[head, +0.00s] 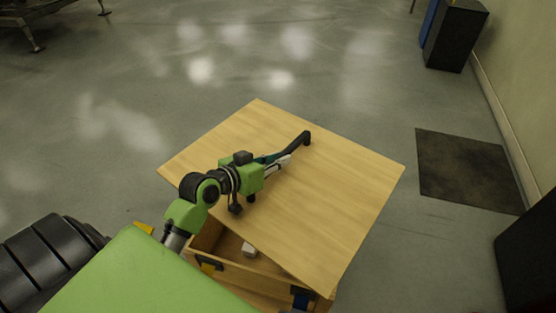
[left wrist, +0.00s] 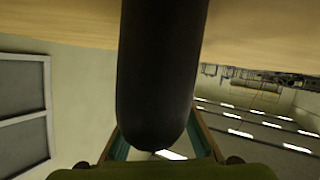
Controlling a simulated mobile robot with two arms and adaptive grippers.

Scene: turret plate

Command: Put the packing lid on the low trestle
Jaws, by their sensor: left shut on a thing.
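The packing lid (head: 335,200) is a flat, light wooden panel with a black bar handle (head: 303,140) on top. It lies askew over an open wooden crate (head: 250,270) and covers most of it; I cannot tell whether it touches the crate. My left gripper (head: 282,161) is shut on the handle. In the left wrist view the dark handle (left wrist: 160,75) stands between the fingers, with the lid's wood (left wrist: 60,25) along the top. My right gripper is not in view. I cannot identify the low trestle for certain.
A metal-legged stand (head: 35,12) is cut off at the top left. A dark cabinet (head: 455,35) stands by the right wall, and a dark mat (head: 467,170) lies on the floor. A small white item (head: 249,250) is inside the crate. The floor beyond the lid is clear.

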